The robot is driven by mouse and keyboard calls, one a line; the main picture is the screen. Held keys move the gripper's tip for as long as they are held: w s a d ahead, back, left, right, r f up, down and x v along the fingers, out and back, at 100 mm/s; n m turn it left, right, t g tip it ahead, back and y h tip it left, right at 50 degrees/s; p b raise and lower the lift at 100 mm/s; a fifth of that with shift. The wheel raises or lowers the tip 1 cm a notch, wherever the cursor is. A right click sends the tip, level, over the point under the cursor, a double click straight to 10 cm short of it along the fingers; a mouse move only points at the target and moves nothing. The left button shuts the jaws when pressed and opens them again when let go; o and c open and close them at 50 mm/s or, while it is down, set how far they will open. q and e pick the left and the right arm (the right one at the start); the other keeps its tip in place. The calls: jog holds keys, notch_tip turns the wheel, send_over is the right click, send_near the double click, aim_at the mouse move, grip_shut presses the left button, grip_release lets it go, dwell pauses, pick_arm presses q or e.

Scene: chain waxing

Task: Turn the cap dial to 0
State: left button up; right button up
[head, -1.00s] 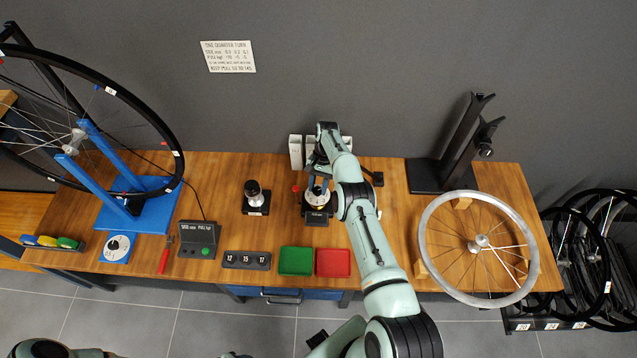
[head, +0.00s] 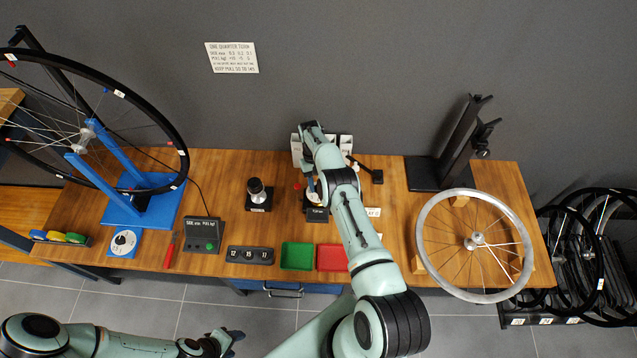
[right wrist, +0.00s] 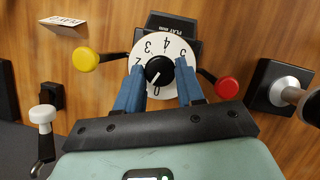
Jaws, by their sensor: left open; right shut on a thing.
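The cap dial (right wrist: 176,44) is a white disc with black digits and a black central knob (right wrist: 159,71) with a pale mark pointing down-left, toward the side where the 0 shows. My right gripper (right wrist: 160,66) has its blue fingers on either side of the dial, shut on it; the fingers hide part of the digits. In the head view the dial (head: 315,198) is small on its black base, partly behind my right arm. My left gripper (head: 228,340) is open and empty, low in the head view, in front of the bench.
Near the dial are a yellow knob (right wrist: 86,60), a red knob (right wrist: 227,88) and a white-topped lever (right wrist: 42,115). Green (head: 297,256) and red (head: 331,258) trays lie in front. A silver wheel (head: 427,238) lies right.

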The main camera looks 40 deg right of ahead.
jog(key=shift+a+n+h, duration=0.15)
jog(key=shift+n+h, duration=0.75)
jog(key=shift+n, duration=1.4)
jog(key=o, duration=1)
jog(key=shift+o, duration=0.2)
